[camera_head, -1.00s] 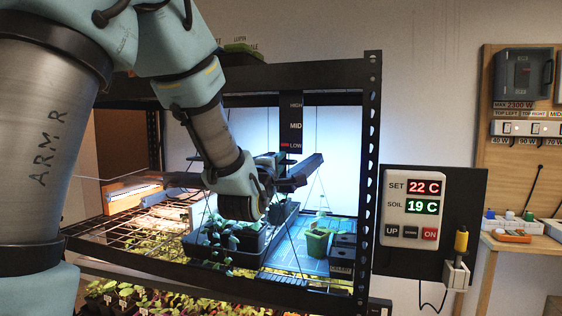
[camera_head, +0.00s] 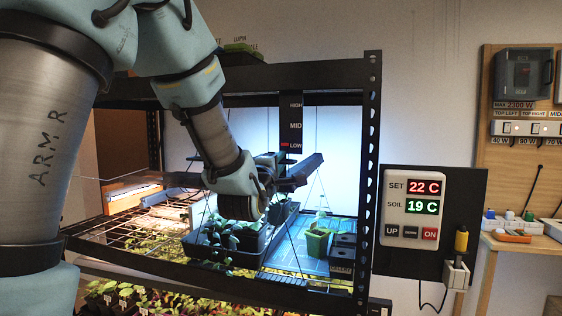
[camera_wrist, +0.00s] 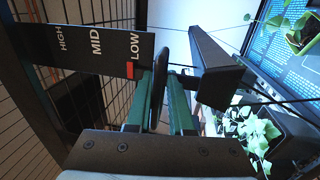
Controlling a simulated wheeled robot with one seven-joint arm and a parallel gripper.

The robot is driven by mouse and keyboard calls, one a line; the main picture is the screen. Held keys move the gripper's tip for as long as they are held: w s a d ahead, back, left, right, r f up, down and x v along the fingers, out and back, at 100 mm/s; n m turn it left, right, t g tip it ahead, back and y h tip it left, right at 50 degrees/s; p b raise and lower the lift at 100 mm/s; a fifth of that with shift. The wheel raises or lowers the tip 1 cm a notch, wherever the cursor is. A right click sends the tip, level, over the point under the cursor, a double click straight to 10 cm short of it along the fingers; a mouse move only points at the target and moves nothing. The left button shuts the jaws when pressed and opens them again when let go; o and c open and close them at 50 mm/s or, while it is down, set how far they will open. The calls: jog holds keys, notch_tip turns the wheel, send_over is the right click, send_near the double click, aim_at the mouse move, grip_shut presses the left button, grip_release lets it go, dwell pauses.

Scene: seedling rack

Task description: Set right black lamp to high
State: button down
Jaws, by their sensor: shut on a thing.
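The right black lamp (camera_head: 302,170) hangs on thin cords inside the right bay of the rack, above the seedling trays. It also shows in the wrist view (camera_wrist: 212,66) as a dark bar. The height scale (camera_head: 290,122) behind it reads HIGH, MID and LOW, and its red mark (camera_wrist: 130,71) is beside LOW. My gripper (camera_wrist: 166,75) has its green fingers closed around a dark part at the lamp's near end. The exact contact is partly hidden by the fingers. In the head view my wrist covers part of the lamp's left side.
A dark planter (camera_head: 225,254) with leafy seedlings stands below my wrist. A small green pot (camera_head: 317,243) stands to its right. The rack's perforated post (camera_head: 371,180) bounds the bay on the right. A temperature panel (camera_head: 412,208) is mounted beyond it.

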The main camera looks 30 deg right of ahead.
jog(key=shift+r, duration=0.25)
notch_tip(320, 180, up, 11)
jog(key=shift+f, duration=0.15)
jog(key=c, duration=1)
grip_release()
jog(key=shift+o, duration=0.2)
jog(key=shift+f, duration=0.1)
jog(key=shift+f, duration=0.15)
jog(key=shift+a+b, duration=0.1)
jog(key=shift+b, duration=0.2)
jog(key=b+v, duration=0.4)
jog(key=v, duration=0.6)
jog(key=shift+s+a+b, duration=0.25)
jog(key=shift+s+b, duration=0.05)
jog(key=shift+b, duration=0.05)
jog(key=shift+f, duration=0.15)
